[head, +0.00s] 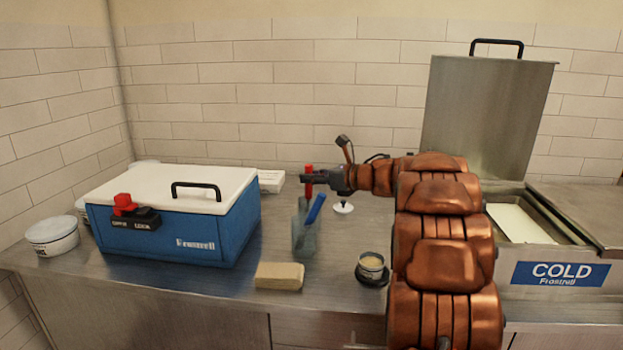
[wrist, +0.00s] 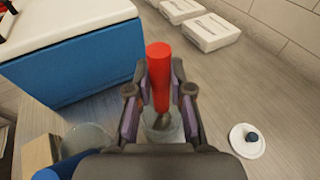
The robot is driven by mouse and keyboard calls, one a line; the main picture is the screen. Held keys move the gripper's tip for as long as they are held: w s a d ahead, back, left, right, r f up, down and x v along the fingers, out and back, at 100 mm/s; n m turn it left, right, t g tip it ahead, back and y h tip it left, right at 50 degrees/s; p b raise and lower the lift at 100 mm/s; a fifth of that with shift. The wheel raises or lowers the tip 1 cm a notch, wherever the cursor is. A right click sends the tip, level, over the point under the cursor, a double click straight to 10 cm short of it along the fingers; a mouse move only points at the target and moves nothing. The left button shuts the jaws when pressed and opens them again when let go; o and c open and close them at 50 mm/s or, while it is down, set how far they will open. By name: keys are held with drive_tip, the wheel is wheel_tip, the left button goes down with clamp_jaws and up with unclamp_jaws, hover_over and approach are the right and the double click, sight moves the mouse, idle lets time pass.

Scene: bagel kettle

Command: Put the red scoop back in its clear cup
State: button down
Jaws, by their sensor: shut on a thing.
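The red scoop (wrist: 160,78) has a red handle upright between my fingers and a metal end pointing down. It also shows in the head view (head: 309,170). My gripper (wrist: 160,100) is shut on its handle. A clear cup (wrist: 176,132) lies directly below, and the scoop's metal end (wrist: 163,121) overlaps its opening. I cannot tell how far inside the end is. My gripper (head: 312,181) is above the cups in the head view. A second clear cup (head: 304,243) stands nearer, with a blue-handled scoop (head: 316,208) leaning in it.
A blue cooler (head: 165,236) with a white lid stands left. A sponge-like tan block (head: 279,276) and a small round container (head: 371,266) are in front. A white lid with a dark knob (wrist: 247,142) lies right of the cup. White boxes (wrist: 207,32) are behind.

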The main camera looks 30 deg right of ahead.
idle(0.3)
drive_tip(key=c, duration=1)
unclamp_jaws()
drive_tip(key=v, duration=1.2)
